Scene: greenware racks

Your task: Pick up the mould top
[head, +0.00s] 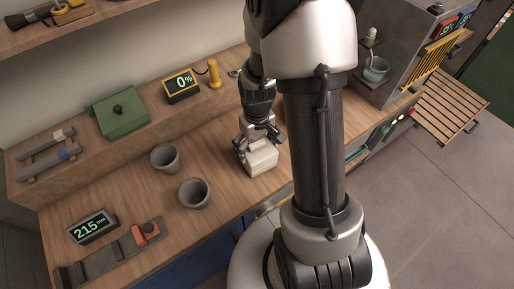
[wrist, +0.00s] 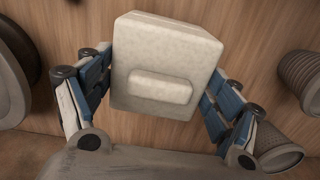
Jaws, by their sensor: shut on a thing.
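The mould top is a pale cream block (head: 262,158) with a raised bar on its upper face. It also shows large in the middle of the wrist view (wrist: 165,60). My gripper (head: 258,136) is over it at the front part of the wooden bench. In the wrist view, the two blue-padded fingers (wrist: 160,88) lie along the left and right sides of the block and are shut on it. Whether the block rests on the bench or is slightly raised, I cannot tell.
Two grey cups (head: 194,194) (head: 165,158) stand on the bench to the left. A green box (head: 118,113) and a 0% display (head: 181,86) sit on the shelf behind. A 215 mm display (head: 91,228) is at front left. Bare bench (head: 150,198) lies between.

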